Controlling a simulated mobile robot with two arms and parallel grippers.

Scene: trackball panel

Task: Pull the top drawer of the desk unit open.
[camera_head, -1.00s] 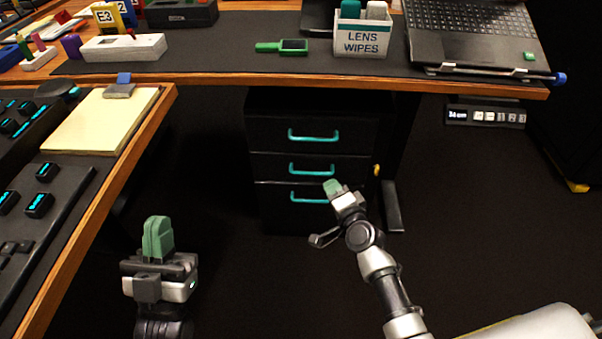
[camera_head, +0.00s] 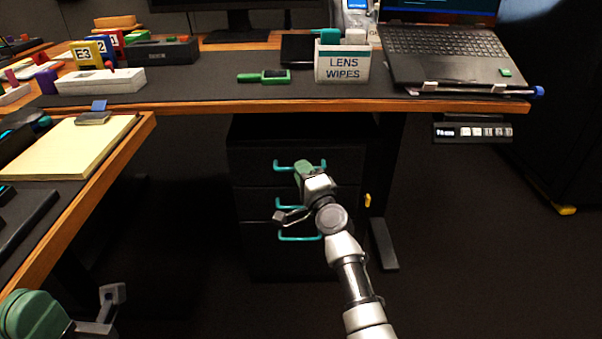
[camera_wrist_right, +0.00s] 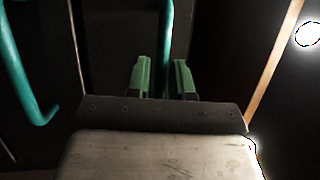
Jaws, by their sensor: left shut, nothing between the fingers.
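The dark desk unit (camera_head: 262,246) stands under the desk with three drawers, each with a teal handle. The top drawer (camera_head: 344,157) looks flush with the unit. My right gripper (camera_head: 303,168) is at the top drawer's handle (camera_head: 283,163), hiding part of it. In the right wrist view, the green fingers of my right gripper (camera_wrist_right: 162,70) are apart, with a teal handle (camera_wrist_right: 167,40) running between them; contact cannot be told. Another teal handle (camera_wrist_right: 17,70) shows at the left there. My left gripper (camera_head: 36,316) is shut at the bottom left, partly cut off.
The desk edge (camera_head: 250,106) overhangs the unit. A side desk with a yellow notepad (camera_head: 65,148) is at the left. A desk leg (camera_head: 383,245) and a yellow tag (camera_head: 368,200) are right of the unit. The floor in front is clear.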

